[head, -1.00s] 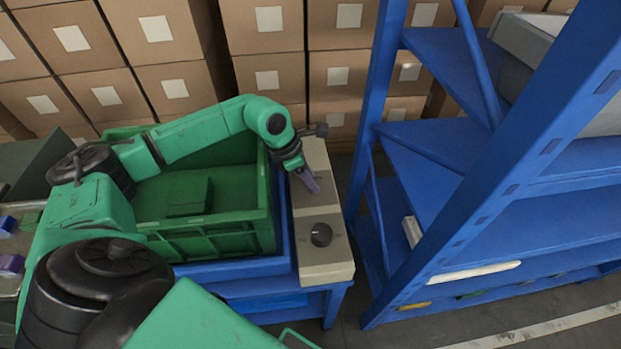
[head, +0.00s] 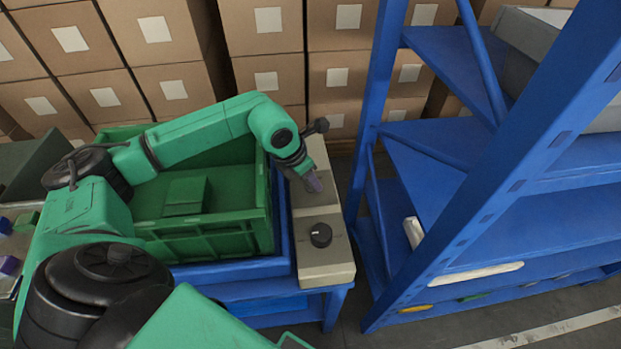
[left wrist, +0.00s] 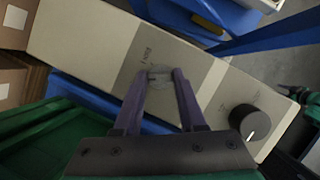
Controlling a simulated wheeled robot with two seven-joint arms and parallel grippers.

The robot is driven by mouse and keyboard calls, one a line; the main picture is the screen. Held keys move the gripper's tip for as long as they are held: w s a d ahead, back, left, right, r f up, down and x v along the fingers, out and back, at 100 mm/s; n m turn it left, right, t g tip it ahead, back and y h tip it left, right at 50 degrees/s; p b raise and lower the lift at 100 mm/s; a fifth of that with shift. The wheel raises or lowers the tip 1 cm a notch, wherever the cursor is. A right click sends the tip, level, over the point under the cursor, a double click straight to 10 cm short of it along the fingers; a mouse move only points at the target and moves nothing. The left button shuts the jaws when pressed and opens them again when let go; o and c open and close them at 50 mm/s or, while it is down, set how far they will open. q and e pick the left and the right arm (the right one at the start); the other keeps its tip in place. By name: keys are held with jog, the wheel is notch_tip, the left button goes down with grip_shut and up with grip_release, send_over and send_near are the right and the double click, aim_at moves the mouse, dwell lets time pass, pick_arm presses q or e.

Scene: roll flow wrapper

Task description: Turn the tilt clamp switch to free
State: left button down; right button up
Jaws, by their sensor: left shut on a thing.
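The beige control panel (head: 325,262) is a long narrow box on the blue stand. My left gripper (head: 314,183) is over its upper half, reaching down from the left. In the left wrist view its two purple fingers (left wrist: 160,76) are shut on a small light grey switch (left wrist: 160,72), on a darker grey patch of the panel (left wrist: 100,45). The fingers hide much of the switch, so its setting cannot be read. A black round knob (head: 321,235) sits apart, nearer on the panel; it also shows in the left wrist view (left wrist: 250,122). My right gripper is not in view.
A green crate (head: 205,238) stands directly left of the panel. A blue shelf rack (head: 440,200) rises to the right, with a floor gap between. Stacked cardboard boxes (head: 265,80) fill the back.

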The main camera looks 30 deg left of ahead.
pick_arm(q)
jog(key=shift+w+r, duration=0.1)
jog(key=shift+c, duration=2.4)
grip_release()
jog(key=v, duration=1.4)
jog(key=shift+s+b, duration=0.3)
jog(key=shift+b, duration=0.1)
jog(key=shift+a+r, duration=0.1)
jog(key=shift+r, duration=0.05)
